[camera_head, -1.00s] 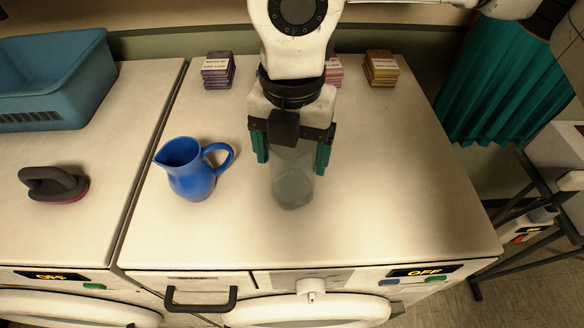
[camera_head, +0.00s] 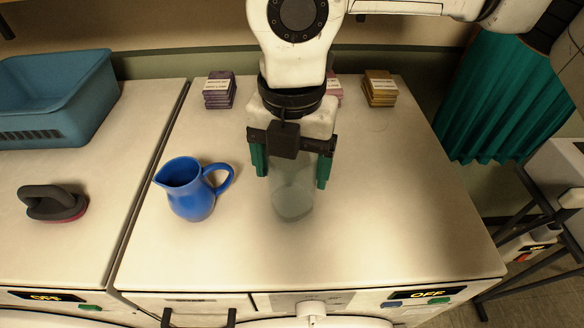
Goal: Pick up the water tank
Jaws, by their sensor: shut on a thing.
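The water tank (camera_head: 292,198) is a clear, greyish cylinder near the middle of the right machine's top. My gripper (camera_head: 291,177) is above and around its upper part, with one green finger on each side, shut on it. The tank looks upright. Its upper part is partly hidden behind the gripper body. I cannot tell whether its bottom touches the surface or hangs just above it.
A blue jug (camera_head: 191,188) stands left of the tank, its handle towards it. Stacks of purple (camera_head: 219,90) and yellow (camera_head: 380,89) packets are at the back. A blue basket (camera_head: 55,98) and a dark-handled scrubber (camera_head: 53,203) are further left. The right side of the top is clear.

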